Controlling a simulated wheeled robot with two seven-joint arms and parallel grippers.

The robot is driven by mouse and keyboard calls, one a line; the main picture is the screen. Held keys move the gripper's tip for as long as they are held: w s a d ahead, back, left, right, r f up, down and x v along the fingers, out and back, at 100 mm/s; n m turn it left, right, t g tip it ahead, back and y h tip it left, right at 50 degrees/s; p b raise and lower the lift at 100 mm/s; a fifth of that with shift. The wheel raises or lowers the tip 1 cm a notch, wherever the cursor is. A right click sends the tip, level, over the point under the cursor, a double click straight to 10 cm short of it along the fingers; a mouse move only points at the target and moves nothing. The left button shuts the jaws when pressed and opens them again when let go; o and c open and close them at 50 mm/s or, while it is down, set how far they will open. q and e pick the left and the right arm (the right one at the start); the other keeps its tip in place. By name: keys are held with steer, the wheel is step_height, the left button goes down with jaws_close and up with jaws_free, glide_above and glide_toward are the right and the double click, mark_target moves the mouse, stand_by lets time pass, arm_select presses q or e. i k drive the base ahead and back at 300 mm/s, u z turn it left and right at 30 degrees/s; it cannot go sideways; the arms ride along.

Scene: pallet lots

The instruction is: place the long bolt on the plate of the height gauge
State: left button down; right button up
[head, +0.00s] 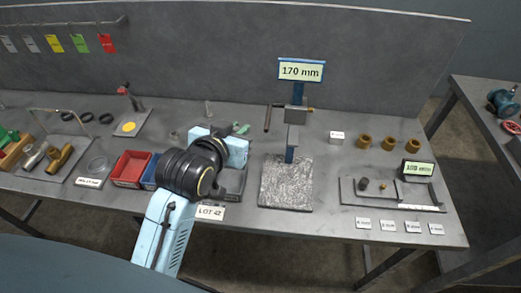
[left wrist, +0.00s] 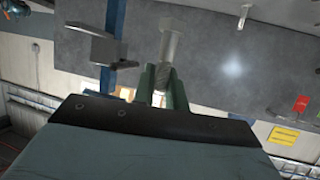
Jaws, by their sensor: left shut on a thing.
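The height gauge stands at the middle of the bench, with a blue column, a 170 mm display (head: 301,71) and a grey measuring jaw (head: 292,138) above its speckled stone plate (head: 286,185). The plate's visible top is bare. My left gripper (head: 241,128) is left of the gauge, beyond my wrist; its green fingers show only partly. In the left wrist view the fingers (left wrist: 162,88) are shut on the long bolt (left wrist: 171,42), a grey threaded bolt with its head away from the gripper. The gauge's column and jaw (left wrist: 98,46) show beside it. My right gripper is not in view.
A dark bin (head: 233,190) labelled LOT 42 is partly hidden under my arm. A red bin (head: 131,168) is to the left. On the right are a tray with a 108 mm display (head: 418,169) and brass bushings (head: 389,144).

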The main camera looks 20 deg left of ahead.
mark_target(288, 178)
steer(key=u, duration=2.05)
steer(key=k, duration=0.9)
steer(key=z, duration=1.5)
steer(key=i, duration=0.5)
steer(key=z, duration=0.05)
